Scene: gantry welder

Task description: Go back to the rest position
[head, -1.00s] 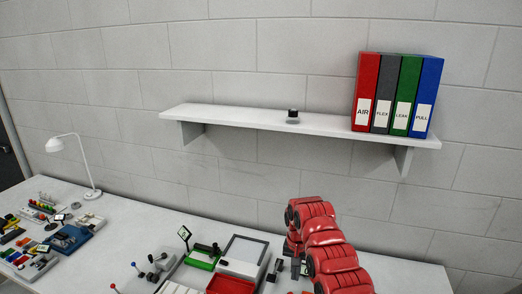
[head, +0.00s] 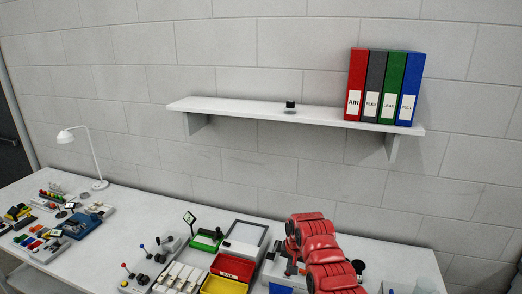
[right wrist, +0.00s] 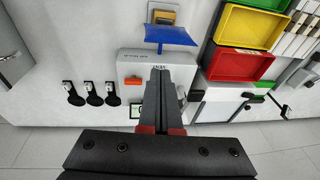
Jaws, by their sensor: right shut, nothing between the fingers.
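My right arm (head: 318,252) is the red jointed arm at the lower right of the head view, over the bench (head: 150,222). In the right wrist view my right gripper (right wrist: 160,72) is shut with its two dark fingers together and nothing between them. Its fingertips show in front of a white box (right wrist: 128,66) with an orange button (right wrist: 133,80). I cannot tell the gap between them. My left gripper is not in view.
Red (right wrist: 236,64), yellow (right wrist: 250,27) and green bins stand beside the white box. A blue part (right wrist: 170,34) is above it. A shelf (head: 235,109) with several binders (head: 383,86) hangs on the wall. A lamp (head: 92,155) stands at the left.

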